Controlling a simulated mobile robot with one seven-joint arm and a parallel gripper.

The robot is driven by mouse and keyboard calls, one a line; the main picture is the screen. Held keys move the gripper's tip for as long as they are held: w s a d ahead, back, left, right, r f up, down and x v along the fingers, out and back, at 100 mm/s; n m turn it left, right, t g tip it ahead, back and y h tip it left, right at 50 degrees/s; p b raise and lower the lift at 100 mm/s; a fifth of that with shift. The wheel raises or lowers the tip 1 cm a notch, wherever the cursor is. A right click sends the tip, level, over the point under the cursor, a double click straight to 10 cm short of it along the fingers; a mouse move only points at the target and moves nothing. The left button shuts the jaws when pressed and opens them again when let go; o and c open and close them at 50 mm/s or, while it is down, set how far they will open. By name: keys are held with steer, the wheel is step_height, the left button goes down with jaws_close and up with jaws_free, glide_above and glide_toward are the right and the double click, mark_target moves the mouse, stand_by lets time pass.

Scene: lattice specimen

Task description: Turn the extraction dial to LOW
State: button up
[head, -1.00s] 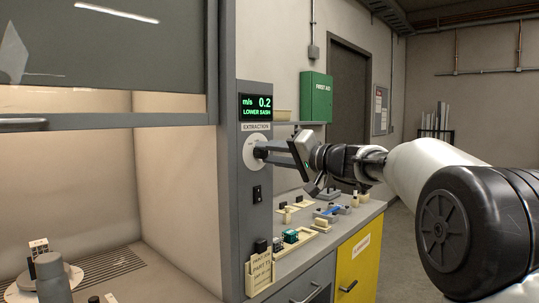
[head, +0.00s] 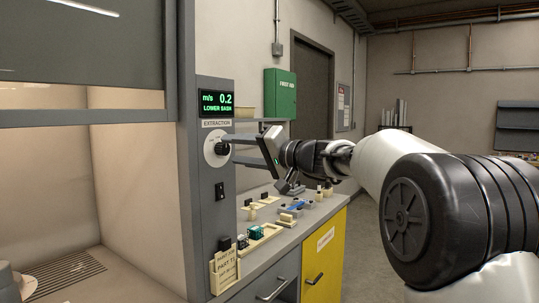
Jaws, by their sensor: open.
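The extraction dial (head: 217,148) is a white disc with a dark knob, set on the grey post of the fume hood under the EXTRACTION label (head: 216,123). The dial's markings are too small to read. The display (head: 216,103) above it reads "m/s 0.2 LOWER SASH" in green. My gripper (head: 235,146) is in front of the dial, coming from the right, with its fingers spread and nothing between them. The fingertips are just right of the knob; I cannot tell whether they touch it.
A black switch (head: 220,191) sits below the dial. A labelled holder (head: 225,271) stands at the post's foot. Small trays and parts crowd the grey bench (head: 318,216) under my arm. A yellow cabinet (head: 323,262) is below. A raised sash (head: 80,45) hangs at left.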

steer(key=v, duration=1.5)
steer(key=shift+s, duration=0.1)
